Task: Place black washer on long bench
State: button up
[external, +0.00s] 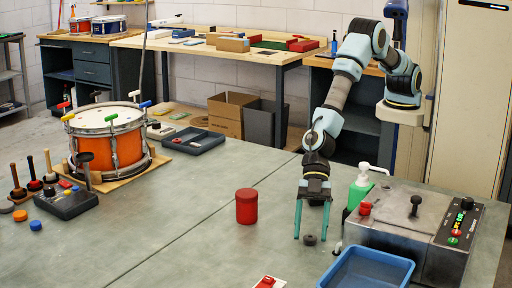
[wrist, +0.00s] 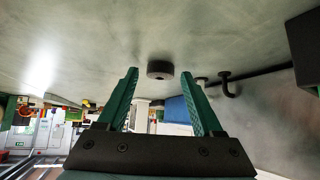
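The black washer (external: 310,240) is a small dark disc lying flat on the grey-green tabletop (external: 190,240), left of the steel machine. It also shows in the wrist view (wrist: 160,69), between the two fingertips in the picture and seemingly a little beyond them. My gripper (external: 311,237) points down over the tabletop with its green fingers spread. It is open and empty, and in the wrist view (wrist: 160,73) I see no contact with the washer. A long wooden-topped bench (external: 180,46) stands against the back wall, probably the long bench.
A red canister (external: 247,206) stands left of my gripper. The steel machine (external: 400,225), a green pump bottle (external: 360,188) and a blue tray (external: 366,270) are close on the right. An orange drum (external: 110,145) stands far left.

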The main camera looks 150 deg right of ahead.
grip_shut()
dwell(0.3)
notch_tip(320, 180, up, 10)
jog(key=f+p, duration=0.1)
jog(key=p, duration=0.1)
jog(key=s+d+f+m+h+b, duration=0.2)
jog(key=s+m, duration=0.1)
jog(key=s, duration=1.2)
jog(key=s+a+r+n+y+p, duration=0.1)
jog(key=s+a, duration=0.3)
jog(key=s, duration=0.2)
jog(key=s+a+n+p, duration=0.1)
jog(key=s+a+p, duration=0.15)
jog(key=s, duration=0.45)
jog(key=shift+d+m+h+b, duration=0.25)
jog(key=shift+d+m+h, duration=1.05)
jog(key=shift+m, duration=0.45)
jog(key=shift+d+m+h+b, duration=0.25)
jog(key=shift+d+m+h, duration=1.05)
jog(key=shift+m, duration=0.45)
